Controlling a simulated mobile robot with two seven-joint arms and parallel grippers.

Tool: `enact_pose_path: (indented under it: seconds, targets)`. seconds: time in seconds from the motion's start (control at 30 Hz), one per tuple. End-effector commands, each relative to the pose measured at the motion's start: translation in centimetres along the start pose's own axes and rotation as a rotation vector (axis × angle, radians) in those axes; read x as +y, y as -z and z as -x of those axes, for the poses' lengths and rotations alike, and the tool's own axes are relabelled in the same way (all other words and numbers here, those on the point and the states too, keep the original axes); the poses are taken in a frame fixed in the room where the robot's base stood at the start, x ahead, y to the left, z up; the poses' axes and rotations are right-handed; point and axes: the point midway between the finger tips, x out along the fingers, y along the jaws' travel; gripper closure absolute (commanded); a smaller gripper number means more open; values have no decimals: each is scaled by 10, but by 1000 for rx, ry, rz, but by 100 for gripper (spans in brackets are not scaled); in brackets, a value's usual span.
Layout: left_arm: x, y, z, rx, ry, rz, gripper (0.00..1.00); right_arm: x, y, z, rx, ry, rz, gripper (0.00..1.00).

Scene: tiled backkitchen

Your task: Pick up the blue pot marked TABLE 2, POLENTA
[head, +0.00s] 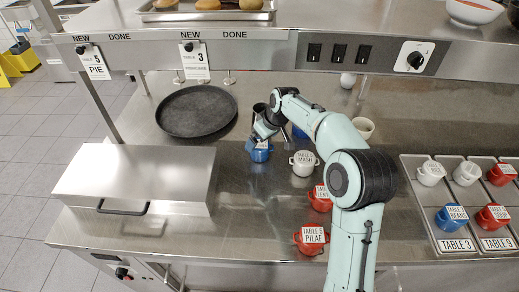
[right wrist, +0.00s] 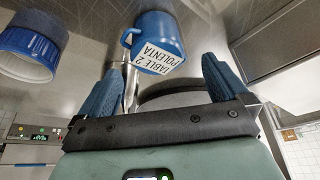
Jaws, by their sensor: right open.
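The blue pot marked TABLE 2, POLENTA (right wrist: 154,30) shows in the right wrist view, ahead of and between the two fingers of my right gripper (right wrist: 161,70). The gripper is open, and I see no grip on the pot. In the head view, a blue pot (head: 260,154) stands on the steel counter right at my right gripper (head: 257,138), which partly covers it; its label is too small to read. Another blue pot (head: 299,132) is partly hidden behind my right arm. A blue pot (right wrist: 28,45) also shows at the left of the right wrist view. My left gripper is out of view.
A white pot marked MASH (head: 303,168) stands close right of the gripper. Red pots (head: 311,246) stand nearer. A round black tray (head: 196,112) lies behind left, and a steel box (head: 135,172) in front left. Pot trays (head: 457,244) are at right. A shelf (head: 270,45) overhangs the back.

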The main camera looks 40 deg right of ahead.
Motion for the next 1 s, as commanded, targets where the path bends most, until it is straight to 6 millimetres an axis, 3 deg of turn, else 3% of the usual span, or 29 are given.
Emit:
enact_pose_path:
  seconds: [0.1, 0.33, 0.6, 0.93, 1.0]
  targets:
    - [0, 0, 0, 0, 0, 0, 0, 0, 0, -19, -2, 0, -1, 0]
    - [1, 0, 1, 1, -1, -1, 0, 1, -1, -35, -2, 0, -1, 0]
    - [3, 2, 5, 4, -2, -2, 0, 2, -4, -74, -1, 1, 0, 0]
    - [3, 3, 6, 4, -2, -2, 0, 2, -4, -80, 1, -1, 0, 0]
    - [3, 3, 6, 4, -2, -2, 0, 2, -4, -80, 1, -1, 0, 23]
